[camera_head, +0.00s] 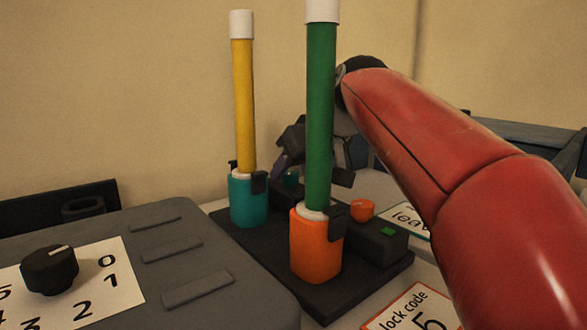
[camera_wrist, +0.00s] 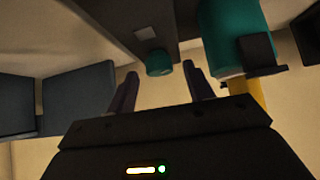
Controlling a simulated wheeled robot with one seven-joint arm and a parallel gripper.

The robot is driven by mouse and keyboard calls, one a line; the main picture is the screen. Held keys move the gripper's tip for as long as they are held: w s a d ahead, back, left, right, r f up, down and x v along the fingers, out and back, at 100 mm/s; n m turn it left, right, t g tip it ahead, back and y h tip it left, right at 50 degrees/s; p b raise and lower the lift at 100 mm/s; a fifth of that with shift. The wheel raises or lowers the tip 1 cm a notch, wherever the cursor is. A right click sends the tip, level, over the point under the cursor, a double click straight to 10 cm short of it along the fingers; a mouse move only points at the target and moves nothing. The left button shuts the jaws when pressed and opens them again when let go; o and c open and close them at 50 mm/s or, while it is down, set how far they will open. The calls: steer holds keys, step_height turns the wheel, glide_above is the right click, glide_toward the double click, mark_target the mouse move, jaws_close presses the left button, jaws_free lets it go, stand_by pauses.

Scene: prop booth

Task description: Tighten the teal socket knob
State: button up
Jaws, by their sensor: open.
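The teal socket knob (camera_wrist: 158,63) is a small round knob on the dark base, seen between my fingertips in the wrist view. In the head view a little of the teal knob (camera_head: 291,177) shows behind the sockets. My gripper (camera_wrist: 160,71) is open, one finger on each side of the knob, with gaps visible; I cannot tell whether it touches. In the head view my gripper is partly hidden behind the green tube (camera_head: 320,115). The teal socket (camera_head: 249,203) holds an upright yellow tube (camera_head: 244,105) with a white cap.
The orange socket (camera_head: 315,247) holds the green tube, close in front of my gripper. An orange knob (camera_head: 362,209) and a green light (camera_head: 388,231) are on the same dark base (camera_head: 345,292). A grey box with a black dial (camera_head: 50,272) stands at left. Printed cards lie at right.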

steer(key=v, duration=0.7)
steer(key=shift+p, duration=0.35)
